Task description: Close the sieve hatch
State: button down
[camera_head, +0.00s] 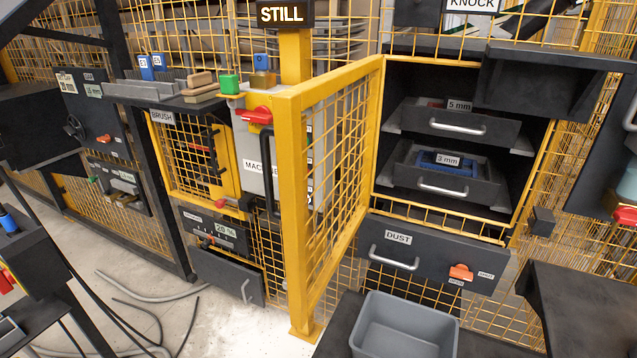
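The sieve hatch (336,172) is most likely the yellow mesh door in the middle of the head view. It stands open, swung out toward me from the left side of a dark cabinet opening (400,85). Its near upright edge (293,215) is closest to me. A black upright bar handle (266,172) shows just left of that edge; I cannot tell for certain that it is fixed to the hatch. Inside the opening are two sieve drawers, labelled 5 mm (485,126) and 3 mm (470,184). My gripper is not in view.
Below the opening is a DUST drawer (425,254) with an orange lever (461,272). A grey bin (404,325) stands in front of it. A dark block (575,300) is at lower right. Cables (130,310) lie on the left floor. White floor shows (270,335) near the hatch's foot.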

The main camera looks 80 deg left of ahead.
aim_at(289, 130)
jog(key=u, duration=1.85)
